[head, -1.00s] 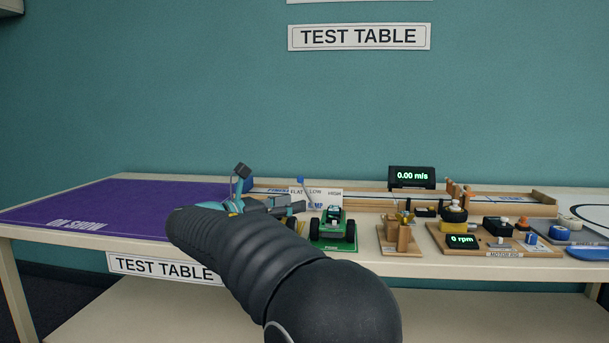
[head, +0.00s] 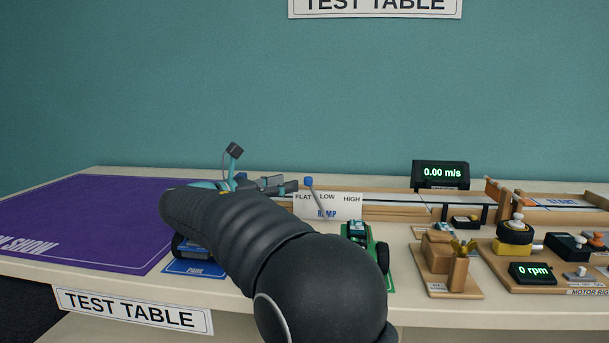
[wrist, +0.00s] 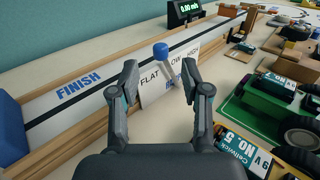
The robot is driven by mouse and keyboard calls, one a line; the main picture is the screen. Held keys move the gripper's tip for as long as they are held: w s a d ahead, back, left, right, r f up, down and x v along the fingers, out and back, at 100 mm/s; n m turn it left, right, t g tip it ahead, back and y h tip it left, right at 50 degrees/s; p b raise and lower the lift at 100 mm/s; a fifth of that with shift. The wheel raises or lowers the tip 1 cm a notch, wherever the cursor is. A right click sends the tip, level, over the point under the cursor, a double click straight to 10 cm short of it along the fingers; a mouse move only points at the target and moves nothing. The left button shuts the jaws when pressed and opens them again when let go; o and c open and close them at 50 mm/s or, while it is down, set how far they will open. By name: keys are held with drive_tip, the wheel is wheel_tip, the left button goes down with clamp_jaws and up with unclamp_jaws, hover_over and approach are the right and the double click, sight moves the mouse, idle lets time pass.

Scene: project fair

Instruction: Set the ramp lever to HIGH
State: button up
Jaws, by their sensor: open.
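The ramp lever (head: 315,195) is a thin grey rod with a blue knob, standing at a white panel (head: 345,208) marked FLAT, LOW and HIGH. Its rod leans left, with the knob above the space between FLAT and LOW. In the wrist view the blue knob (wrist: 161,51) shows just beyond and between my fingertips, and the rod partly covers the word LOW. My gripper (wrist: 159,74) is open and empty, its fingers apart on either side of the lever in the picture. In the head view my gripper (head: 282,185) is left of the lever. Contact is not visible.
A wooden-edged track with a FINISH strip (wrist: 78,86) runs behind the panel. A green car (head: 366,246) stands in front, close to my arm. A speed display (head: 440,174) and motor rig (head: 532,272) are at right. A purple mat (head: 85,220) is clear at left.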

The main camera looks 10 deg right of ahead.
sight(305, 178)
drive_tip(key=shift+b+x, duration=0.35)
drive_tip(key=shift+x, duration=3.5)
